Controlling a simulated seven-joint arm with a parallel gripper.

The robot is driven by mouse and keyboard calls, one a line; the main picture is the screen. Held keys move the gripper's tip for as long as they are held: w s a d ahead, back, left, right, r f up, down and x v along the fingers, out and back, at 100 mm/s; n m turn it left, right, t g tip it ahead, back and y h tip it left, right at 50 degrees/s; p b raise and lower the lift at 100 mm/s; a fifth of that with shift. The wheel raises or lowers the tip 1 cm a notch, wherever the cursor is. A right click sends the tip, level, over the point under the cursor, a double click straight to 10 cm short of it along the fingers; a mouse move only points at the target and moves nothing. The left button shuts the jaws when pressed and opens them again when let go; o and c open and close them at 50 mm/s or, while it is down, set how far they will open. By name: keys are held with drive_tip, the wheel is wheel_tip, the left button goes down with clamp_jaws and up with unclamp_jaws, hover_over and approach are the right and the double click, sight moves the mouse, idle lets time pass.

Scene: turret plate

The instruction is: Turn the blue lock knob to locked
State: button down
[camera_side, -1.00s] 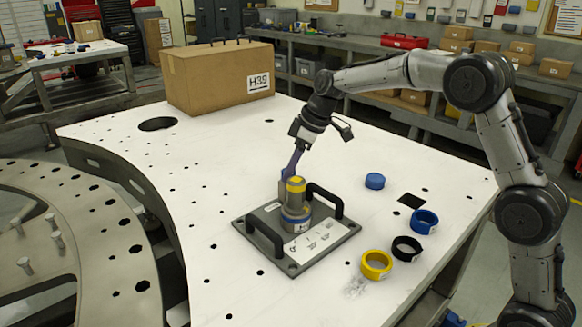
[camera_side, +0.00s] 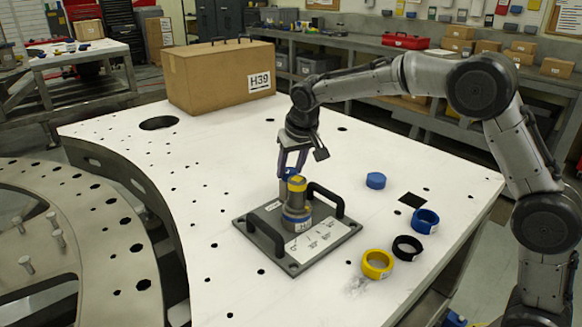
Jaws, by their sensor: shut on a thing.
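A grey plate with two black handles (camera_side: 252,246) lies on the white table. A turret with a yellow top and a blue ring at its base (camera_side: 295,204) stands upright on it. The blue lock knob (camera_side: 290,173) shows just behind the yellow top, partly hidden. My gripper (camera_side: 291,176) points down from above, its purple-grey fingers on either side of the knob and shut on it. The fingertips are partly hidden behind the turret. The knob's markings are too small to read.
A blue cap (camera_side: 376,180) lies right of the plate. A blue ring (camera_side: 425,221), a black ring (camera_side: 407,248) and a yellow ring (camera_side: 377,265) lie near the right edge. A cardboard box (camera_side: 215,80) stands at the back. The table's left part is clear.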

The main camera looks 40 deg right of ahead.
drive_tip(key=m+h, duration=0.1)
drive_tip(key=m, duration=0.1)
drive_tip(key=m+g+h, duration=0.1)
drive_tip(key=m, duration=0.2)
drive_tip(key=shift+w+a+m, duration=0.1)
drive_tip(key=shift+a+m, duration=0.05)
drive_tip(key=shift+m, duration=0.15)
drive_tip(key=shift+r, duration=0.1)
idle(0.3)
drive_tip(key=shift+c, duration=1.8)
unclamp_jaws()
drive_tip(key=v, duration=1.3)
drive_tip(key=shift+r, duration=0.35)
drive_tip(key=shift+a, duration=0.15)
